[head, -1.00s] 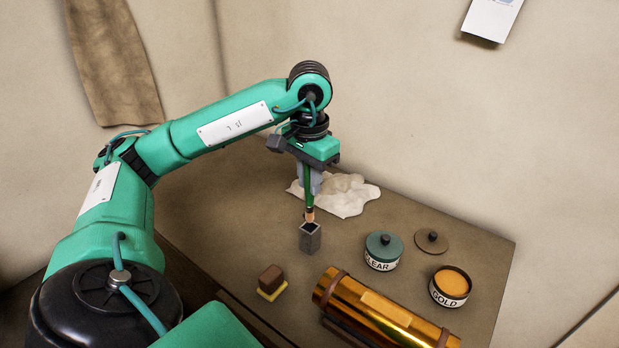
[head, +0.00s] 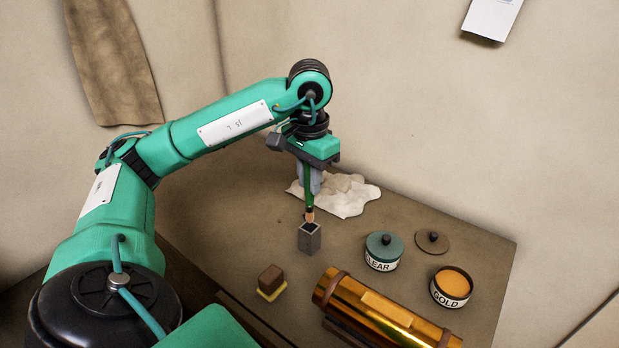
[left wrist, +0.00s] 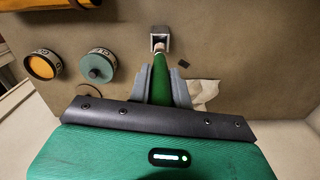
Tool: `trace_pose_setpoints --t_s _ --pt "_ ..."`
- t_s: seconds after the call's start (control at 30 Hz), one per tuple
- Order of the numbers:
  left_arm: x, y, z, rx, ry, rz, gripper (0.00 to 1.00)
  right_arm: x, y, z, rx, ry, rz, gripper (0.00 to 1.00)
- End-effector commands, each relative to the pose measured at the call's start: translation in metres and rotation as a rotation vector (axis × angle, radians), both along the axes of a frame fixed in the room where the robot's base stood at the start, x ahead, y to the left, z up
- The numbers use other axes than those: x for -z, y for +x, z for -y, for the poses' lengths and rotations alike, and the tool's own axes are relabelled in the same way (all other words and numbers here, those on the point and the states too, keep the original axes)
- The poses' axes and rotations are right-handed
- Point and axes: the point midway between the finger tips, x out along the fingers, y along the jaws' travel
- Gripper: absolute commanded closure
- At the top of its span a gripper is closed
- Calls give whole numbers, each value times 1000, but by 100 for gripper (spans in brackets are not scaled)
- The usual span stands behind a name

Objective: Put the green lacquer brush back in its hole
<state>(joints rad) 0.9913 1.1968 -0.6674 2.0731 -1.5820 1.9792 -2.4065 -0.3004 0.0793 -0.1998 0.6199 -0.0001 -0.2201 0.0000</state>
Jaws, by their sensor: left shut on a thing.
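My left gripper (head: 309,180) is shut on the green lacquer brush (head: 308,198), which points downward with its pale ferrule and dark tip low. The brush tip is just above or at the mouth of a small grey square holder (head: 310,238) with a dark hole in its top; I cannot tell whether it has entered. In the left wrist view the green brush (left wrist: 161,82) sits between the grey fingers (left wrist: 161,88), and its tip end lines up with the holder (left wrist: 159,37). My right gripper is not in view.
A brown and yellow block (head: 271,281) is at front left. A crumpled white cloth (head: 345,195) lies behind.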

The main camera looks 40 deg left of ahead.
Motion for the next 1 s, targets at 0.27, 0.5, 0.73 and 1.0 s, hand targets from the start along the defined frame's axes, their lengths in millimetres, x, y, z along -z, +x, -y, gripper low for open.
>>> trace_pose_setpoints --t_s 0.27,0.5,0.73,1.0 --pt "0 0 0 0 0 0 100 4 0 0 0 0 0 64" --pt "0 0 0 0 0 0 100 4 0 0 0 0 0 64" --pt "1 0 0 0 0 0 100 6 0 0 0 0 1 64" --pt "0 0 0 0 0 1 100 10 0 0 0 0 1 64"
